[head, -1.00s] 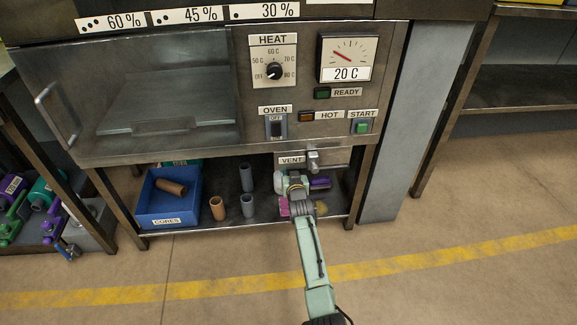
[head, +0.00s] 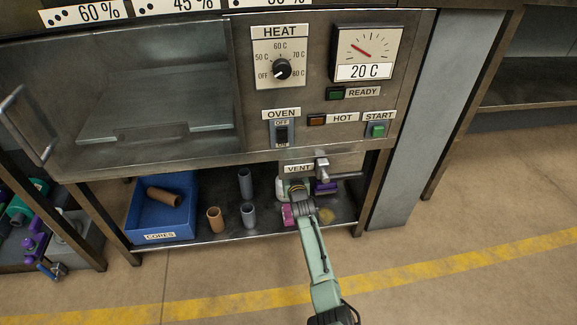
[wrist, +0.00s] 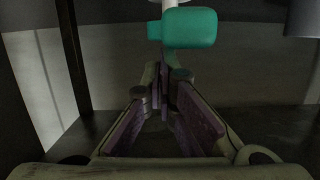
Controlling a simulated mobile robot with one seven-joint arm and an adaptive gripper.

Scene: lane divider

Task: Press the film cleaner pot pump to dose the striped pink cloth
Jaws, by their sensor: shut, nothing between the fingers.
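My gripper (head: 298,192) reaches in under the oven, over the lower shelf. In the wrist view its fingers (wrist: 166,95) are shut with nothing between them. A pale pot (head: 282,188) stands right beside or behind my gripper in the head view, partly hidden by it. In the wrist view a teal block on a white stem, apparently the pump head (wrist: 189,28), shows just beyond my fingertips; I cannot tell whether they touch. The pink cloth (head: 287,214) lies on the shelf to the left of my wrist, partly covered by it; its stripes are too small to make out.
The shelf (head: 196,237) also holds a blue cores bin (head: 178,222), brown and grey tubes (head: 214,220), and a purple object (head: 326,187) to the right. The vent lever (head: 322,170) hangs just above my gripper. A shelf post (head: 381,185) stands to the right.

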